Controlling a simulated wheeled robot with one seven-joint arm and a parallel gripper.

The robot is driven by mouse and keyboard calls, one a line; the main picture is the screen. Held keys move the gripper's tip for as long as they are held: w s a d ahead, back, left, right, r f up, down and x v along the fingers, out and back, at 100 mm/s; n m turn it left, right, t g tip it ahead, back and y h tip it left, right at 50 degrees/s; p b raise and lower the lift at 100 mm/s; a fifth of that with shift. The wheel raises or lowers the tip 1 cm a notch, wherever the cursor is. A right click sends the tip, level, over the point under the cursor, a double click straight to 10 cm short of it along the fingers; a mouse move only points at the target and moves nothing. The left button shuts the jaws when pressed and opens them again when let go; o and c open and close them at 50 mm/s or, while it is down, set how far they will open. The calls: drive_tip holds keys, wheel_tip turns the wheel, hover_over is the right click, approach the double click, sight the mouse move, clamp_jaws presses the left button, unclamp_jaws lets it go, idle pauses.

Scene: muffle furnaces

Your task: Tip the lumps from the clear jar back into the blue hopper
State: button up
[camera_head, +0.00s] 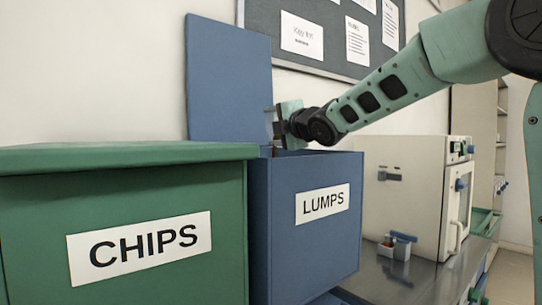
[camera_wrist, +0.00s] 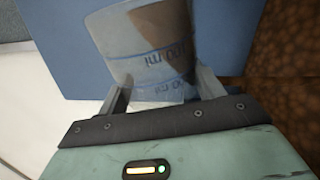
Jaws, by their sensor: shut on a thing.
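My gripper (camera_wrist: 161,90) is shut on the clear jar (camera_wrist: 143,35), with one finger on each side of it. The jar's printed volume mark reads upside down in the wrist view. In the head view my gripper (camera_head: 280,125) is just above the hopper's opening, in front of the lid, and the jar cannot be made out there. Brown lumps (camera_wrist: 293,75) show at the right of the wrist view, down inside the hopper.
A green CHIPS bin (camera_head: 150,225) with its lid down stands left of the hopper. A cream furnace (camera_head: 415,190) and a small holder with vials (camera_head: 395,246) are on the metal bench (camera_head: 405,285) to the right. A notice board (camera_head: 320,62) hangs behind.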

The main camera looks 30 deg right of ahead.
drive_tip(key=shift+a, duration=0.1)
drive_tip(key=shift+a+f+n+b, duration=0.1)
drive_tip(key=shift+a+n+b, duration=0.05)
drive_tip(key=shift+n+b, duration=0.7)
drive_tip(key=shift+a, duration=0.1)
drive_tip(key=shift+a+f+n+b, duration=0.1)
drive_tip(key=shift+n+b, duration=0.35)
drive_tip(key=shift+b, duration=0.45)
drive_tip(key=shift+a+n, duration=0.1)
drive_tip(key=shift+n, duration=0.2)
drive_tip(key=shift+b, duration=0.35)
drive_tip(key=shift+a+n+b, duration=0.2)
drive_tip(key=shift+n+b, duration=0.35)
drive_tip(key=shift+n, duration=0.05)
